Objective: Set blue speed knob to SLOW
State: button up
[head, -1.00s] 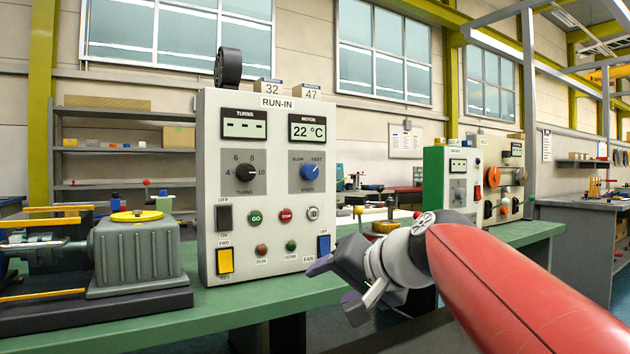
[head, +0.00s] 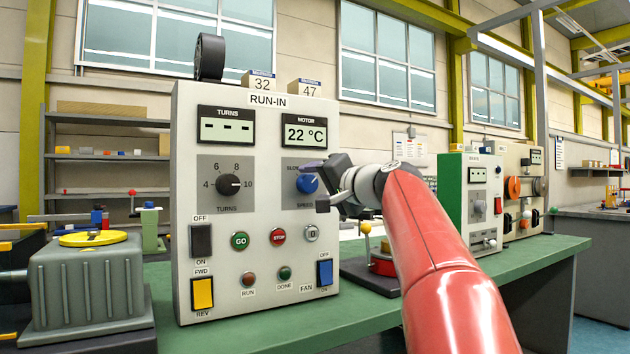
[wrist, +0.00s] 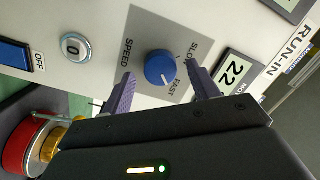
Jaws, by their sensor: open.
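The blue speed knob (head: 307,183) sits on the right side of the RUN-IN panel (head: 255,290), under the 22 °C motor display. It also shows in the wrist view (wrist: 160,68), on a grey plate marked SPEED, SLOW and FAST. My gripper (head: 318,186) is at the knob in the head view. In the wrist view my gripper (wrist: 160,88) is open, with one purple finger on each side of the knob and visible gaps between. In the head view it hides part of the SPEED plate.
Green GO (head: 240,241) and red STOP (head: 278,237) buttons are to the left. A red and yellow device (head: 382,262) stands on the green bench, right of the panel.

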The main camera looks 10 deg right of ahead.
jog(key=shift+w+a, duration=0.2)
jog(key=shift+w, duration=0.25)
jog(key=shift+c, duration=0.4)
jog(key=c, duration=0.9)
